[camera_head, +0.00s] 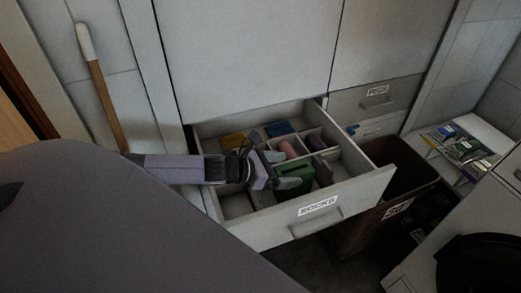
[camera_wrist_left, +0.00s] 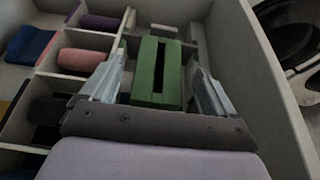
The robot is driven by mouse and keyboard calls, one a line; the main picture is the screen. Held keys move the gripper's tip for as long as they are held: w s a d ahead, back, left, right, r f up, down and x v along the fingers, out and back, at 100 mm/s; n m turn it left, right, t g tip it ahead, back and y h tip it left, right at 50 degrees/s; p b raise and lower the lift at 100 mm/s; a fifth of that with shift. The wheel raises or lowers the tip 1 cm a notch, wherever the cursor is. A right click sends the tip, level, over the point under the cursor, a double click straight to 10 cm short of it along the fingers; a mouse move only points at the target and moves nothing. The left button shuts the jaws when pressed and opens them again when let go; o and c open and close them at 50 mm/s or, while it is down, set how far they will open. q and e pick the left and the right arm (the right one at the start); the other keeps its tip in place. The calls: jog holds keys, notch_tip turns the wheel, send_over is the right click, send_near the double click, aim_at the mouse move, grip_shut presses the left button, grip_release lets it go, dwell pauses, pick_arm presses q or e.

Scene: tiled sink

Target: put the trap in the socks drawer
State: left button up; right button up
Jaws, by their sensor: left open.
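The socks drawer (camera_head: 352,201) is pulled open, with a SOCKS label on its front. A green box with a dark slot on top, which looks like the trap (camera_head: 297,174), is in a front compartment of the drawer; it also shows in the left wrist view (camera_wrist_left: 154,98). My left gripper (camera_head: 281,170) reaches into the drawer from the left. Its fingers are open, one on each side of the green box, with gaps visible in the left wrist view (camera_wrist_left: 156,70). The underside of the box is hidden. My right gripper is not in view.
Dividers split the drawer; other compartments hold rolled pink (camera_head: 288,149), purple (camera_head: 315,142), blue (camera_head: 279,128) and yellow (camera_head: 232,139) items. A brown bin (camera_head: 408,178) stands right of the drawer. A closed drawer labelled PEGS (camera_head: 377,92) is behind. A wooden-handled tool (camera_head: 105,95) leans at the left.

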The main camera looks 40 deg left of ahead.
pick_arm(q)
jog(key=shift+v, duration=4.3)
